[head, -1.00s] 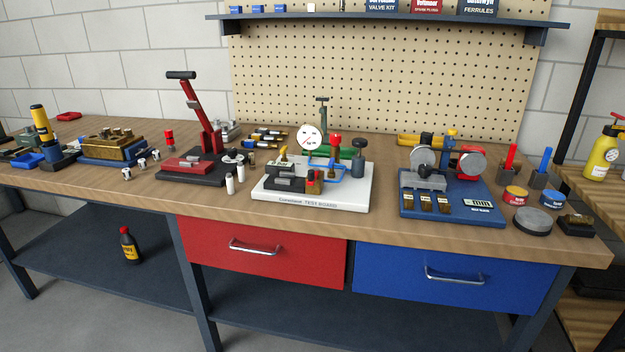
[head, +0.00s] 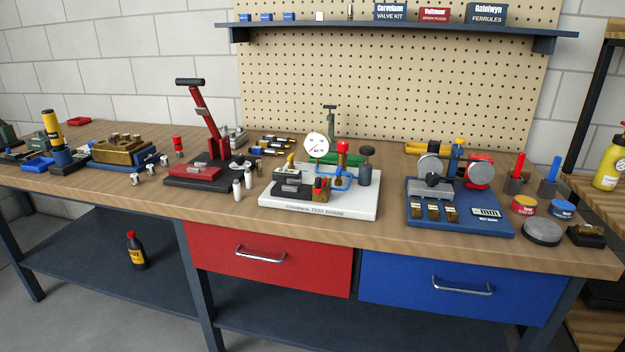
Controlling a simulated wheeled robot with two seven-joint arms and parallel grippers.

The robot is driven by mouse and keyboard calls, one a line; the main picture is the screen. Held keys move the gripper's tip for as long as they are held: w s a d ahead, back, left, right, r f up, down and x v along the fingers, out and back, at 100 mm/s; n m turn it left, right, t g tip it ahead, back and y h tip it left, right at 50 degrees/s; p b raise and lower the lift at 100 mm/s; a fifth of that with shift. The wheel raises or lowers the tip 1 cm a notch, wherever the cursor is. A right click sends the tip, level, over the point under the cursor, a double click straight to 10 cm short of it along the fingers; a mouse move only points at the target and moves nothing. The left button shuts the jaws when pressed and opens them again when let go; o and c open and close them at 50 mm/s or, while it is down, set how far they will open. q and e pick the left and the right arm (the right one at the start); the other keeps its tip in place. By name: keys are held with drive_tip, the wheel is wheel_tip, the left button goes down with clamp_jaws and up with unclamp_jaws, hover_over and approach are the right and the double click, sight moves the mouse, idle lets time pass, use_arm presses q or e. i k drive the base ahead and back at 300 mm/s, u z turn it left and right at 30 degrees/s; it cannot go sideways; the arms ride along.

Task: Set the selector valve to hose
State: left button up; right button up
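I cannot tell which part is the selector valve, and no "hose" marking is legible. Neither of my grippers is in view.
A blue fixture base (head: 460,218) stands to the right. A shelf (head: 400,28) overhangs the back. The bench's front edge strip is mostly clear.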

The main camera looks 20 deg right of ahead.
sight(290, 158)
drive_tip(key=z, duration=1.25)
drive_tip(key=i, duration=0.55)
drive_tip(key=u, duration=1.5)
